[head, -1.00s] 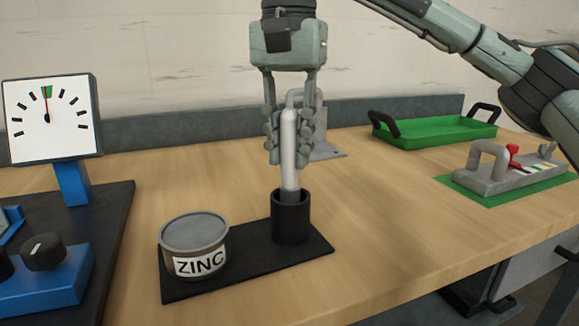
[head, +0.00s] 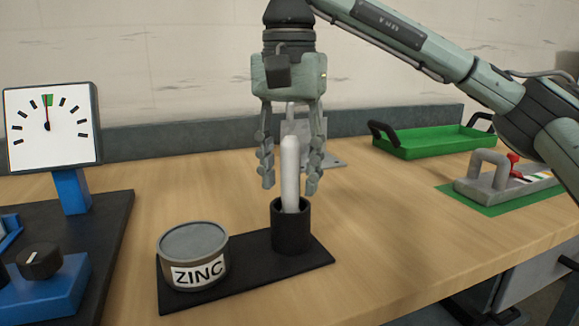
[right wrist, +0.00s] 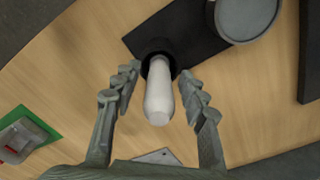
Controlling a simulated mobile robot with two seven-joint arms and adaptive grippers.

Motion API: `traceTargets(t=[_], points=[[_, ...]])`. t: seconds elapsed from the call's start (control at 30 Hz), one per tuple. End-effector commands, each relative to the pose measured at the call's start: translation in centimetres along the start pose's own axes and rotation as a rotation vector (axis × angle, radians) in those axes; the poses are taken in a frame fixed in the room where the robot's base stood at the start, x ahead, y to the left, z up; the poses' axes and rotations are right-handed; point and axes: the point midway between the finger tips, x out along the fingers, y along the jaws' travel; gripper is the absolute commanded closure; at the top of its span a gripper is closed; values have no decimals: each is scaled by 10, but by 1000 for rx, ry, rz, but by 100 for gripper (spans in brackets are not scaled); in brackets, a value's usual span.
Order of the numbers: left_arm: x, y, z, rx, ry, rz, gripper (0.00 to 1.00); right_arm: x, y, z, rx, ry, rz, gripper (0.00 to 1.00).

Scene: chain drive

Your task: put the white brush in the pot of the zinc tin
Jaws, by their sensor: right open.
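The white brush (head: 290,170) stands nearly upright in the black pot (head: 291,230), its lower end hidden inside. The pot is on a black base beside the grey tin labelled ZINC (head: 193,258). My right gripper (head: 291,185) is open around the upper part of the brush, with a finger on either side and clear gaps. In the right wrist view the white brush (right wrist: 160,95) lies between the spread fingers, apart from both, with its far end in the pot. My left gripper is in neither view.
A dial gauge (head: 48,125) and a blue knob unit (head: 50,280) stand at the left. A grey metal bracket (head: 318,150) is behind the brush. A green tray (head: 430,140) and a grey clamp fixture (head: 490,180) are at the right. Bare wood lies between.

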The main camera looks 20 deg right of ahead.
Motion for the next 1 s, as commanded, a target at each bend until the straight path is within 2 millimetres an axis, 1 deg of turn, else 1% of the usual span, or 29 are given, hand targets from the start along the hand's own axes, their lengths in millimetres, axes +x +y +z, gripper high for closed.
traceTargets(t=[0.07,0.17,0.27,0.43,0.5,0.57,0.6,0.7,0.8,1.0], points=[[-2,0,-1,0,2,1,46,-3,0,0,0,0,-1,57],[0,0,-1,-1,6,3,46,-13,0,0,0,2,-2,57],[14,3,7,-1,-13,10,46,-32,0,0,1,4,-3,57],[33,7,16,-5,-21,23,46,-73,0,0,2,4,-4,57],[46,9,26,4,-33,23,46,-89,0,0,3,4,-2,57],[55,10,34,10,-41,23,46,-101,0,0,1,4,-2,57],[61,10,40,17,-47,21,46,-104,0,0,1,3,-1,57],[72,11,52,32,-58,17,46,-114,0,0,1,2,0,57],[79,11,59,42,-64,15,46,-120,0,0,0,1,0,57],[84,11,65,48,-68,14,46,-123,0,0,-1,0,0,57]])
